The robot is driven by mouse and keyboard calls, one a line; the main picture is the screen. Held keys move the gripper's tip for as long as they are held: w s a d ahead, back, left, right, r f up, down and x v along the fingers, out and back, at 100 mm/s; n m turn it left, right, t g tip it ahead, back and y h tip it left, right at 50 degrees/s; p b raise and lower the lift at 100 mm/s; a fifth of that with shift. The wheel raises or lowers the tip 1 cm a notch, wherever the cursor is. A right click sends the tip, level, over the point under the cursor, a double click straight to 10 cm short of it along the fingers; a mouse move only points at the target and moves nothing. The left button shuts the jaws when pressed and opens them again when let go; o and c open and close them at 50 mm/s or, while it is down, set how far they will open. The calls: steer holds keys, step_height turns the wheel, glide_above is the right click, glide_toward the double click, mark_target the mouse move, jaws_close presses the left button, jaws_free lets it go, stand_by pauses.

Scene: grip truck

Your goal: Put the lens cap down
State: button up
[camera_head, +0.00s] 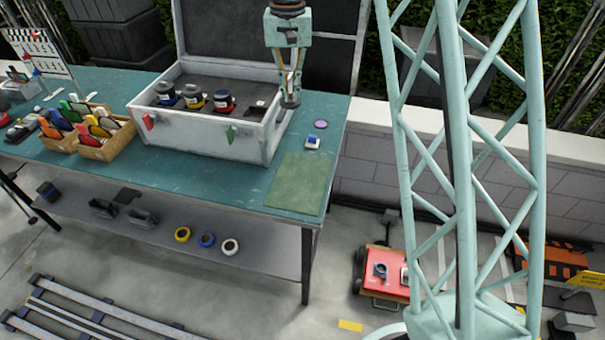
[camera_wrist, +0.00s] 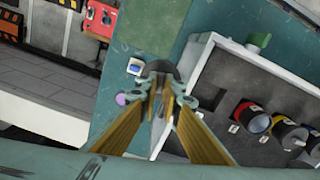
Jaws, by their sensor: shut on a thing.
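My gripper (camera_head: 291,92) is shut on a dark, round piece, which I take to be the lens cap (camera_head: 291,101). It holds the cap in the air around the right end wall of the open lens case (camera_head: 200,138). The cap shows as a dark disc at the fingertips in the wrist view (camera_wrist: 160,67), beside the case wall. The fingers hide part of it. Several lenses with coloured bands stand in the case's dark foam, among them a red-banded lens (camera_head: 223,101). A green mat (camera_head: 300,182) lies bare on the bench's right end.
A purple disc (camera_head: 320,124) and a small white-and-blue item (camera_head: 312,142) lie on the teal bench (camera_head: 225,184) right of the case. Wooden boxes (camera_head: 107,143) of coloured items stand left. The case lid stands open behind.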

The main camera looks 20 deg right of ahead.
steer(key=s+a+f+n+p, duration=0.1)
steer(key=s+f+n, duration=0.3)
steer(key=s, duration=0.4)
steer(key=s+a+f+n+p, duration=0.1)
steer(key=s+a+f+n, duration=0.3)
steer(key=s, duration=0.5)
steer(key=s+a+f+n+p, duration=0.1)
steer(key=s+a+f+n, duration=0.2)
steer(key=s+f+n, duration=0.3)
steer(key=shift+s+a+f+n+p, duration=0.1)
steer(key=shift+s+a+n+p, duration=0.15)
steer(key=shift+s, duration=0.5)
steer(key=shift+s+f+n+p, duration=0.15)
steer(key=shift+s+n, duration=0.2)
steer(key=shift+s, duration=0.4)
steer(key=w+d, duration=0.2)
steer(key=w, duration=0.2)
steer(key=w+d+f, duration=0.1)
steer(key=w+d, duration=0.2)
steer(key=w, duration=0.1)
steer(key=w+d, duration=0.3)
steer(key=w, duration=0.1)
steer(key=shift+w+f, duration=0.15)
steer(key=shift+w, duration=0.25)
steer(key=shift+w+d, duration=0.3)
steer(key=shift+w, duration=0.1)
steer(key=shift+f, duration=1.8)
steer(key=shift+f, duration=0.15)
